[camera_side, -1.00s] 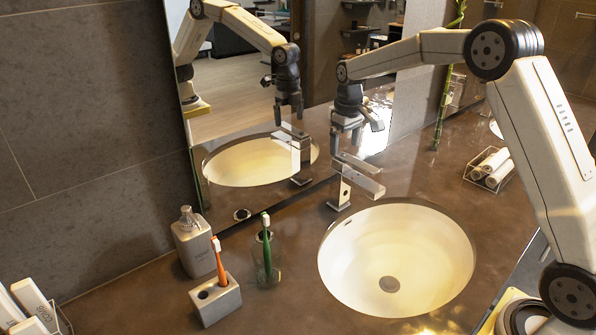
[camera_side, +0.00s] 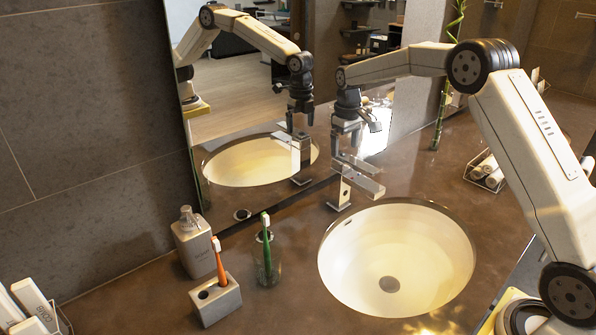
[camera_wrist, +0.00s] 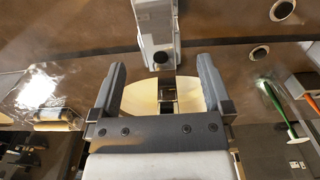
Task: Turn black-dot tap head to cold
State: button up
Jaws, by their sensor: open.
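The chrome tap (camera_side: 341,190) stands at the back of the basin, its flat spout reaching forward. Its flat tap head (camera_side: 356,163) sits on top. In the wrist view the tap head (camera_wrist: 154,22) points toward me, with the black dot (camera_wrist: 160,57) at its near end. My gripper (camera_side: 347,150) points down just above the tap head. In the wrist view my gripper (camera_wrist: 161,66) is open, with the black dot between the fingertip lines. I cannot tell whether a finger touches the head.
The basin (camera_side: 455,235) is in front of the tap, and the mirror (camera_side: 235,90) stands close behind. To the left are a soap bottle (camera_side: 194,245), an orange toothbrush in a grey holder (camera_side: 217,301) and a green toothbrush in a glass (camera_side: 268,268). Rolled towels (camera_side: 487,168) sit at right.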

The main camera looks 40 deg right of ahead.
aim_at(344, 155)
jog(key=shift+f, duration=2.45)
grip_shut()
